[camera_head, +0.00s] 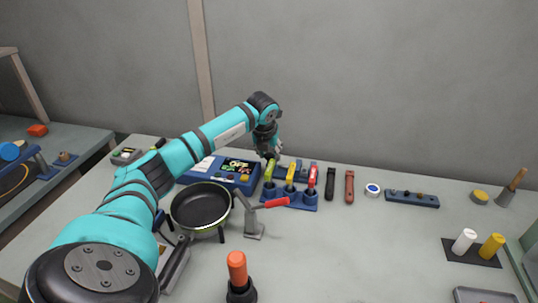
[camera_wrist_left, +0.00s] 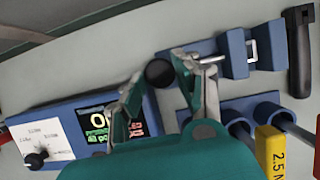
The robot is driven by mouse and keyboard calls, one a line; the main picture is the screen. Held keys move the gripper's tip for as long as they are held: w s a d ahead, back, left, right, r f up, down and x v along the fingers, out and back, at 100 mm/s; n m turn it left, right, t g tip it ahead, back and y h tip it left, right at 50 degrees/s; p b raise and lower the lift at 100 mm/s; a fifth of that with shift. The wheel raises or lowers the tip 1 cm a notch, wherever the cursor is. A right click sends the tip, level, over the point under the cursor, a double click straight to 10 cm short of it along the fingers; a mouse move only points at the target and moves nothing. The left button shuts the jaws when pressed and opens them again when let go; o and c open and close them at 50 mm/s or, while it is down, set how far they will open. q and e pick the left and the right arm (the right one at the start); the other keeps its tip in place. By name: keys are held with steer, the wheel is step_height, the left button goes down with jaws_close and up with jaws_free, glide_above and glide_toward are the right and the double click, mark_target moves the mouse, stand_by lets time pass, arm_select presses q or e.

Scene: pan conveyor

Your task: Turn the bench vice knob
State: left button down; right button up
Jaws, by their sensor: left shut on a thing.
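The bench vice is a small blue block with jaws; in the wrist view its body (camera_wrist_left: 235,53) lies at the upper right. Its round black knob (camera_wrist_left: 159,73) is at the left end. My left gripper (camera_wrist_left: 158,70) has a finger on each side of the knob and is shut on it. In the head view my left gripper (camera_head: 272,152) reaches down at the back of the bench, beside the blue vice (camera_head: 303,168); the knob is hidden there by the gripper. My right gripper is not in view.
A blue device with a display (camera_head: 238,168) stands left of the vice. A blue holder (camera_head: 303,203) with coloured-handled screwdrivers stands close in front. A black pan (camera_head: 201,207) and a red-handled clamp (camera_head: 254,222) are nearer.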

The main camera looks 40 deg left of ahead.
arm_select(q)
steer(key=m+h, duration=0.1)
steer(key=m, duration=0.2)
steer(key=shift+a+m+t, duration=0.15)
steer(key=shift+m+t, duration=0.15)
steer(key=shift+a+m+h, duration=0.1)
steer(key=shift+m+h, duration=0.7)
steer(key=shift+m, duration=1)
steer(key=shift+r, duration=0.1)
steer(key=c, duration=0.9)
jaws_free()
steer(key=shift+c, duration=0.2)
steer(key=v, duration=1.2)
steer(key=shift+s, duration=0.1)
